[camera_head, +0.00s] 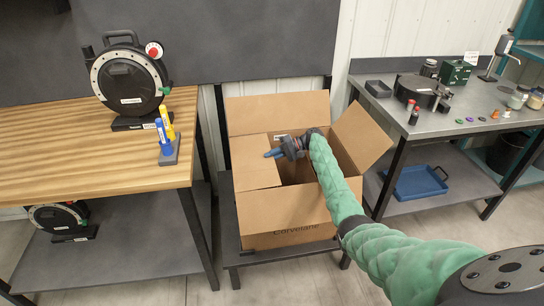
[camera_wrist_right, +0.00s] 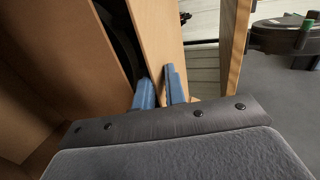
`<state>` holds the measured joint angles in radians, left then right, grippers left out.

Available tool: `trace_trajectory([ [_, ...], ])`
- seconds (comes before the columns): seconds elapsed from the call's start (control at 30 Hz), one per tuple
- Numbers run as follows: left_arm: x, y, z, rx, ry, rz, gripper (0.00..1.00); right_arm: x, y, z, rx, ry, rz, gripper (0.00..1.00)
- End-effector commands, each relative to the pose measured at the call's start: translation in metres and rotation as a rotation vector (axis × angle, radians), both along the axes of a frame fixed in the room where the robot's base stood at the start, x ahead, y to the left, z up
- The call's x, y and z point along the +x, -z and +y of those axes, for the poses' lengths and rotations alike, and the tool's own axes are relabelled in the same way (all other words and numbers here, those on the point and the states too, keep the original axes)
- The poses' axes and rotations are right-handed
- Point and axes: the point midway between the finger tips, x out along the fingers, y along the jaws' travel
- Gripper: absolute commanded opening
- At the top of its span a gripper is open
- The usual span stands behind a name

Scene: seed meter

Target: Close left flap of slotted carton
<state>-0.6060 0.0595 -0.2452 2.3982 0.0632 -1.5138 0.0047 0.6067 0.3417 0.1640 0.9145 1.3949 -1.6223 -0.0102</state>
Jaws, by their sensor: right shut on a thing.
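The slotted carton (camera_head: 285,241) is brown cardboard and stands on a low dark stand. Its left flap (camera_head: 252,165) leans inward over the left part of the opening. My right gripper (camera_head: 272,153) reaches over the carton and its blue fingers are shut on the free edge of that flap. In the right wrist view the flap (camera_wrist_right: 156,38) runs between the two blue fingers (camera_wrist_right: 160,88). The back flap (camera_head: 278,110) stands up and the right flap (camera_head: 363,136) spreads outward. Part of the interior is hidden by my right arm. My left gripper is not in view.
A wooden bench (camera_head: 60,160) with a round black device (camera_head: 130,82) and a marker holder (camera_head: 169,150) is on the left. A grey bench (camera_head: 440,125) with small parts is on the right, with a blue tray (camera_head: 415,181) on its lower shelf.

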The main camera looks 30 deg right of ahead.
Motion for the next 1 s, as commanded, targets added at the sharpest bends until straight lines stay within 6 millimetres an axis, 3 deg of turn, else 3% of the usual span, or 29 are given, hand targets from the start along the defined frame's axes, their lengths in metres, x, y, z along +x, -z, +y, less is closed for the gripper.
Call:
trace_trajectory([
  [0.13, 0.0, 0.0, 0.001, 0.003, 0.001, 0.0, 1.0, -0.001, 0.004, 0.003, -0.001, -0.004, 0.004, 0.0],
  [0.17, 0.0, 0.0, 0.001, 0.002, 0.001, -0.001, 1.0, -0.001, 0.004, 0.003, -0.001, -0.004, 0.004, 0.14],
  [0.2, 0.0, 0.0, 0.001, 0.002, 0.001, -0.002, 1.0, -0.001, 0.004, 0.003, -0.001, -0.004, 0.004, 0.22],
  [0.3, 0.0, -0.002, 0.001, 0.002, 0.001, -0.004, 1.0, -0.001, 0.003, 0.002, 0.0, -0.003, 0.003, 0.36],
  [0.67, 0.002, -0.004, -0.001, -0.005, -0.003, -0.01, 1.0, -0.001, 0.0, -0.002, -0.001, -0.001, 0.002, 0.36],
  [1.0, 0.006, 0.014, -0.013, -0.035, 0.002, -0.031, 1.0, -0.011, -0.012, -0.039, -0.002, -0.001, 0.001, 0.36],
])
